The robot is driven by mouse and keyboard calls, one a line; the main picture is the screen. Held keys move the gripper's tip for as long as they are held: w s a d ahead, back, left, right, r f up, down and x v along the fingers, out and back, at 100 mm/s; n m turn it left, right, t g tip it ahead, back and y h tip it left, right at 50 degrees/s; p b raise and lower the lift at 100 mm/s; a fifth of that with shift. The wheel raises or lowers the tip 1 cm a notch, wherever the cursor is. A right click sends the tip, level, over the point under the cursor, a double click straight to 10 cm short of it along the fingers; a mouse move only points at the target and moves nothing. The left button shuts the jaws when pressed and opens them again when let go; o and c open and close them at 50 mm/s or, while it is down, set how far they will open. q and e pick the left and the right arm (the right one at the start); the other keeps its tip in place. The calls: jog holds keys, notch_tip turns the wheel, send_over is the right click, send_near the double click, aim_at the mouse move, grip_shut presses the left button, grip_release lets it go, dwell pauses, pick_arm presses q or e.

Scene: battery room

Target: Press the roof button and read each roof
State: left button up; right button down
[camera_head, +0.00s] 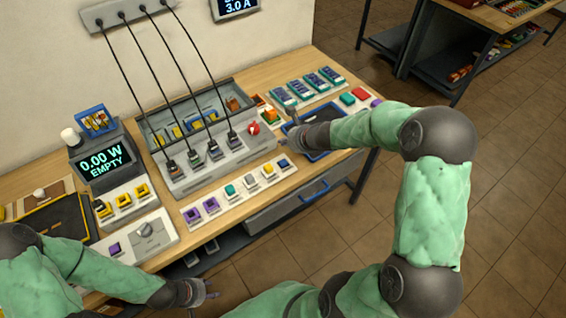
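A meter with a dark screen (104,164) reads "0.00 W EMPTY", and a small blue panel (96,121) stands above it. A white knob (69,137) sits beside that panel. Several small blue-topped pieces (308,86) stand in a row at the back right of the bench. No button is clearly marked as the roof button. My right gripper (293,120) is over the bench near a dark blue tray (322,143), with nothing visible in it. My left gripper (207,291) is in front of the bench's front edge, with nothing visible in it. Both are too small to tell their opening.
A grey box (217,161) with cables and a red knob (253,129) fills the middle of the wooden bench (239,211). Coloured blocks (248,181) line the front. A dial box (147,234) sits front left. A second table stands top right.

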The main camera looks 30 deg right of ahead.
jog(key=b, duration=0.6)
send_over(285, 164)
notch_tip(285, 164, down, 7)
jog(key=shift+w+f, duration=0.1)
jog(key=shift+f, duration=0.1)
jog(key=shift+f+b, duration=0.65)
jog(key=shift+b, duration=0.2)
jog(key=shift+f, duration=0.15)
jog(key=shift+f+b, duration=0.25)
jog(key=shift+b, duration=0.2)
jog(key=shift+f+b, duration=0.35)
jog(key=shift+b, duration=0.05)
dwell(0.8)
dwell(0.3)
jog(key=shift+r+p, duration=0.7)
jog(key=shift+r, duration=0.1)
